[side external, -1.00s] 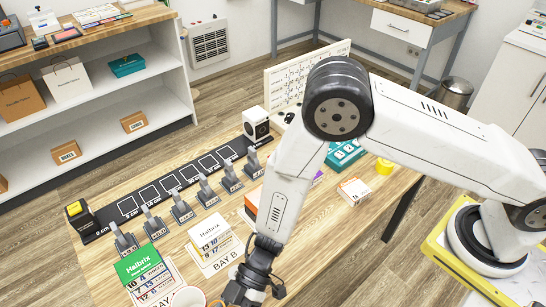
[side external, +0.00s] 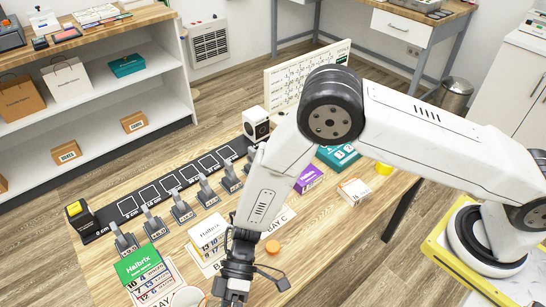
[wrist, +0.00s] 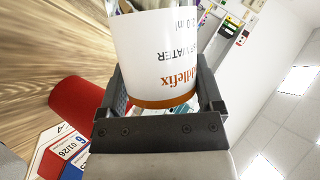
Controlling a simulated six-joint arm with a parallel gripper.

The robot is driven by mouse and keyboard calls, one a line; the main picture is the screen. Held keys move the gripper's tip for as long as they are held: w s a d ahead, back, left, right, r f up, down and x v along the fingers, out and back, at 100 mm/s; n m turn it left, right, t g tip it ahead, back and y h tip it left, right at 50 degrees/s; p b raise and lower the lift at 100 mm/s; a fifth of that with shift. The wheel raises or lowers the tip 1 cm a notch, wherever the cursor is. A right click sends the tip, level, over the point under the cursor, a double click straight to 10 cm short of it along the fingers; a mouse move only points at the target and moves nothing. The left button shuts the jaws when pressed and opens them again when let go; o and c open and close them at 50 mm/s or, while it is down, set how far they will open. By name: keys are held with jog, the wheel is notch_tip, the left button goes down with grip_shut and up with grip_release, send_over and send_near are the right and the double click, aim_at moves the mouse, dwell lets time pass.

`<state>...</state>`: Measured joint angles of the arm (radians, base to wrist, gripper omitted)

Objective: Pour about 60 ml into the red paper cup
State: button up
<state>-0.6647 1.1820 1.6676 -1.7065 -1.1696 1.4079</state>
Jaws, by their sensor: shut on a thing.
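My gripper (wrist: 160,110) is shut on a white container (wrist: 155,55) with orange lettering, the word WATER and an orange band, in the wrist view. The container is tipped far over relative to the table; its mouth and any liquid do not show. The red paper cup (wrist: 78,108) is to the left of the gripper in the wrist view, partly behind the left finger. Its inside is hidden. In the side view my gripper (side external: 232,298) is at the bottom edge and what it holds is out of sight. A pale round rim (side external: 187,298) is cut off beside it; I cannot tell whose.
An orange cap (side external: 272,246) lies on the table right of my gripper. Calendar-like cards (side external: 208,236) and a green-topped stack (side external: 142,268) are near on the left. A row of grey holders (side external: 182,208) and a black marked strip (side external: 165,188) lie behind. A purple box (side external: 309,179) is farther back.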

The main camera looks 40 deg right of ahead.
jog(key=shift+s+f+m+g, duration=0.1)
jog(key=shift+f+m+g, duration=0.1)
jog(key=shift+m+g, duration=0.15)
jog(key=shift+d+r+m+g+h, duration=0.1)
jog(key=shift+r+m+g+h, duration=0.3)
jog(key=shift+r+m, duration=0.3)
jog(key=shift+w+a+r+m+g, duration=0.2)
jog(key=shift+w+r+m+g, duration=0.1)
jog(key=shift+r+m+g, duration=0.15)
jog(key=shift+r, duration=0.15)
jog(key=shift+w+r+m+g, duration=0.1)
jog(key=shift+r+m+g, duration=0.55)
jog(key=shift+m, duration=0.15)
jog(key=shift+s+d+r, duration=0.1)
jog(key=shift+s+d, duration=0.2)
jog(key=shift+s, duration=0.1)
jog(key=shift+r+m, duration=0.2)
jog(key=shift+m, duration=0.2)
dwell(1.2)
